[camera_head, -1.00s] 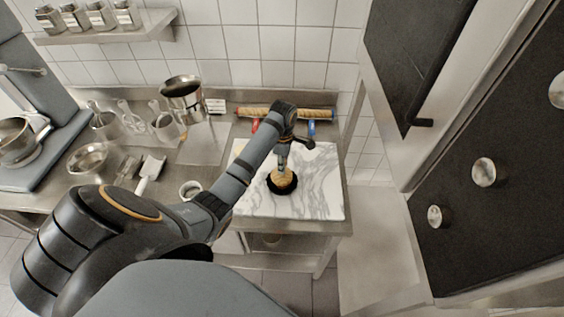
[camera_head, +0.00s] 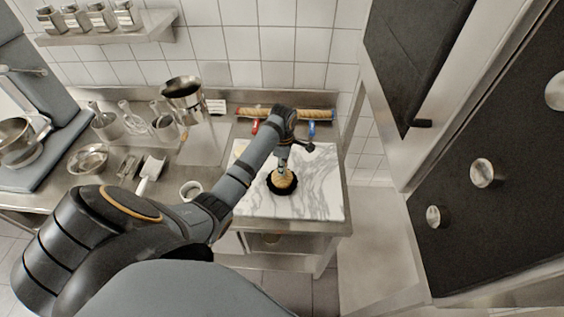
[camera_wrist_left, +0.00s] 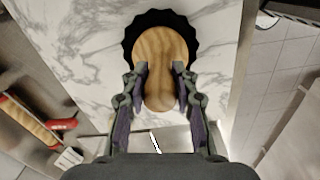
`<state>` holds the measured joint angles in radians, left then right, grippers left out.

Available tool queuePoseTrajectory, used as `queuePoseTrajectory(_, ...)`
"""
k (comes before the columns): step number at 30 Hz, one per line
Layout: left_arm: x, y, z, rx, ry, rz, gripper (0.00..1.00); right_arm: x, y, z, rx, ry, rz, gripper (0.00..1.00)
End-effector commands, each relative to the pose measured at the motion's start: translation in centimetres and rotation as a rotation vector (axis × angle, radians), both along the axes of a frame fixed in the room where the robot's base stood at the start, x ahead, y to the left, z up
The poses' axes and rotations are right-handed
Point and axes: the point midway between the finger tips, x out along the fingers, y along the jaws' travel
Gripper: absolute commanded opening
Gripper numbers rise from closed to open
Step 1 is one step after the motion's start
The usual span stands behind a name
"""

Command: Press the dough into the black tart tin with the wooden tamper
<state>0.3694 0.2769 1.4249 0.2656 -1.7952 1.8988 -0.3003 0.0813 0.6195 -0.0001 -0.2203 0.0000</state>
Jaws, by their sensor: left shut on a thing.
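The black tart tin (camera_head: 282,191), with a fluted rim, sits on the marble slab. It also shows at the top of the left wrist view (camera_wrist_left: 134,38). My left gripper (camera_head: 284,164) is shut on the handle of the wooden tamper (camera_wrist_left: 161,47), with one finger on each side of it. The tamper's round head is over the tin's opening, inside the rim as seen from the wrist. I cannot tell how firmly it bears down. The dough is hidden under the tamper. My right gripper is not in view.
The marble slab (camera_head: 316,199) is mostly clear around the tin. A wooden roller-like thing (camera_head: 290,113) lies behind it, with red and blue parts nearby. A dark cabinet stands right.

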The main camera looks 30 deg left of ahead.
Motion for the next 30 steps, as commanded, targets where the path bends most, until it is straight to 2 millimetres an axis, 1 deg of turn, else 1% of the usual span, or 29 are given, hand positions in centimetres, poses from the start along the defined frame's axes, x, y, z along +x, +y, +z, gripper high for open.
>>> queuePoseTrajectory(8,-0.03,-0.01,-0.45,0.000,0.001,0.000,0.00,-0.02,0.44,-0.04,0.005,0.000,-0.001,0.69)
queuePoseTrajectory(30,0.00,0.00,-0.98,0.000,0.000,0.000,0.00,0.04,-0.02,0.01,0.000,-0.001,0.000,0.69)
